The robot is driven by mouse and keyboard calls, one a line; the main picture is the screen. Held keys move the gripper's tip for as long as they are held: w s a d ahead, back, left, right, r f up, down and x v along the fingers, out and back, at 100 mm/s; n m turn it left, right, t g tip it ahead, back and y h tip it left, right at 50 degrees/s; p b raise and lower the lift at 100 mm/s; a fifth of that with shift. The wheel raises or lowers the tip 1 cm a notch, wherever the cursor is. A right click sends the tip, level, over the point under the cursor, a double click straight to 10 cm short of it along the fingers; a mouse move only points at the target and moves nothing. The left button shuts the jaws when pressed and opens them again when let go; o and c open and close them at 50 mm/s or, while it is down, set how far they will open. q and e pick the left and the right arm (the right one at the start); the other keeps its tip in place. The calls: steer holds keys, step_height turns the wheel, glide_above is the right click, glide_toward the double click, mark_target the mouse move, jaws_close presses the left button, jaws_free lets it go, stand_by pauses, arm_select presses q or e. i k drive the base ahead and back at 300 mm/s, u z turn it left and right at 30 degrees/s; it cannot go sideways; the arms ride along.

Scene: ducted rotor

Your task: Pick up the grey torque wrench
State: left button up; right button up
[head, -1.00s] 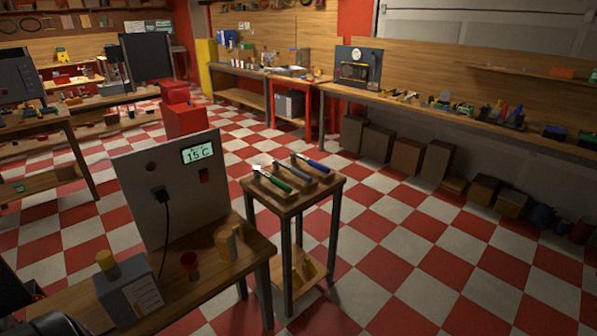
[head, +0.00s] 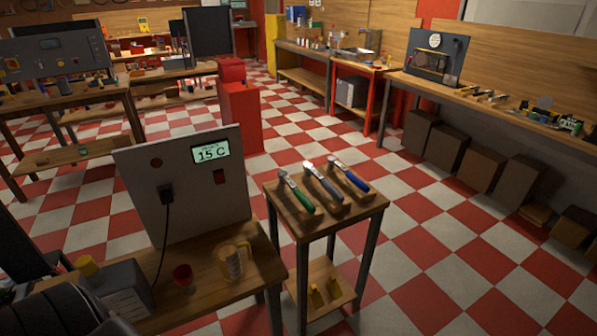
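The grey torque wrench (head: 324,184) lies on a small wooden stand (head: 291,220) right of centre in the head view. It is the middle one of three wrenches set side by side. A green-handled wrench (head: 297,193) lies to its left and a blue-handled wrench (head: 349,175) to its right. Each seems to rest on a small wooden support. Neither gripper can be made out in the head view.
A wooden bench (head: 212,296) left of the stand holds a grey panel (head: 184,190) with a display, a jug (head: 232,262), a red cup (head: 183,277) and a grey box (head: 122,287). A long workbench (head: 490,108) runs along the right wall. Checkered floor (head: 420,235) right of the stand is clear.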

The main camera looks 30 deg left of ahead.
mark_target(308, 169)
steer(key=u, duration=0.8)
steer(key=i, duration=0.8)
steer(key=u, duration=0.95)
